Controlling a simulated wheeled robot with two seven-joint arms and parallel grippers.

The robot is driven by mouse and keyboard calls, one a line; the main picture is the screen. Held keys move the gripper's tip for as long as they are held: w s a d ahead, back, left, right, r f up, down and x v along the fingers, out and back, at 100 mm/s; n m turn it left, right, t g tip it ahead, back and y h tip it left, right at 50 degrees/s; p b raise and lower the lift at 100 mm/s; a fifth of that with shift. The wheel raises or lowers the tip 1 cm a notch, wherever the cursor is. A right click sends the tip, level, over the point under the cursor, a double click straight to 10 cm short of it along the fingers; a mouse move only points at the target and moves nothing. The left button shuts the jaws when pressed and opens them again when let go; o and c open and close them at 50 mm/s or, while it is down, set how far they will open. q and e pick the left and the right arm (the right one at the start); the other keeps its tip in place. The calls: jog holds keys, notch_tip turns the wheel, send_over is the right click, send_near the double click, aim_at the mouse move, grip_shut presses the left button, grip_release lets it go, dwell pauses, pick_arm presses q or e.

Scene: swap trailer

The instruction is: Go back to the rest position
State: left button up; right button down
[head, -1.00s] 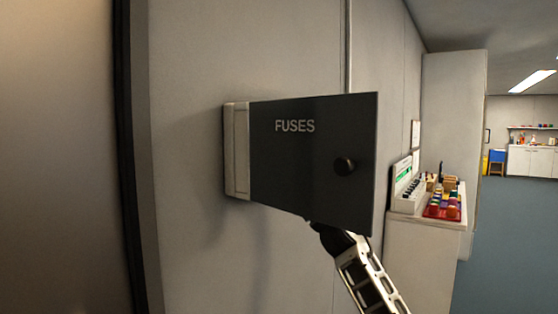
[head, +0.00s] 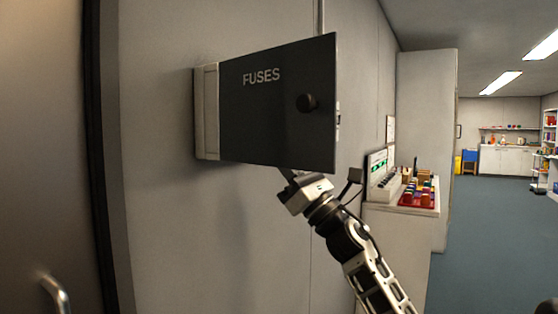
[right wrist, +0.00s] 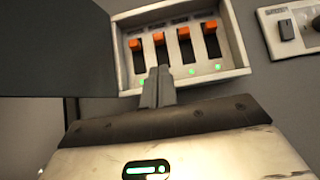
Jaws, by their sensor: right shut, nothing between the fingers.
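My left gripper is out of view.
A white counter (head: 400,208) to the right of the door carries a panel (head: 383,178) and a red tray (head: 420,205) of coloured pieces. A door with a metal handle (head: 56,295) is at the left. Blue floor (head: 490,230) is open at the right.

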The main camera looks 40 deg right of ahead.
jog(key=shift+w, duration=0.1)
dwell(0.3)
jog(key=s+a+f+m+g+h+p, duration=0.1)
jog(key=a+f+m+h, duration=0.2)
jog(key=f+m, duration=0.5)
jog(key=a+f+m+g+h+p, duration=0.1)
jog(key=a+f+m+g+h, duration=0.15)
jog(key=f+m, duration=0.6)
jog(key=s+a+f+m+g+h+p, duration=0.1)
jog(key=a+f+m+h, duration=0.2)
jog(key=f+m, duration=0.55)
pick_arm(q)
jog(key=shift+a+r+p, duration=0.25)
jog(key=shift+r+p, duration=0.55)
pick_arm(e)
jog(key=s+a+f+m+g, duration=0.4)
jog(key=s+a+f+m, duration=0.2)
jog(key=s+f, duration=0.4)
jog(key=s+a+f+m+g, duration=0.5)
jog(key=s+f+m, duration=0.3)
jog(key=s+f, duration=0.3)
notch_tip(320, 180, down, 2)
jog(key=shift+s+a+f, duration=0.15)
jog(key=shift+s+a, duration=0.15)
jog(key=shift+a, duration=0.55)
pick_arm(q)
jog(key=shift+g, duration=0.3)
pick_arm(e)
jog(key=shift+y, duration=0.25)
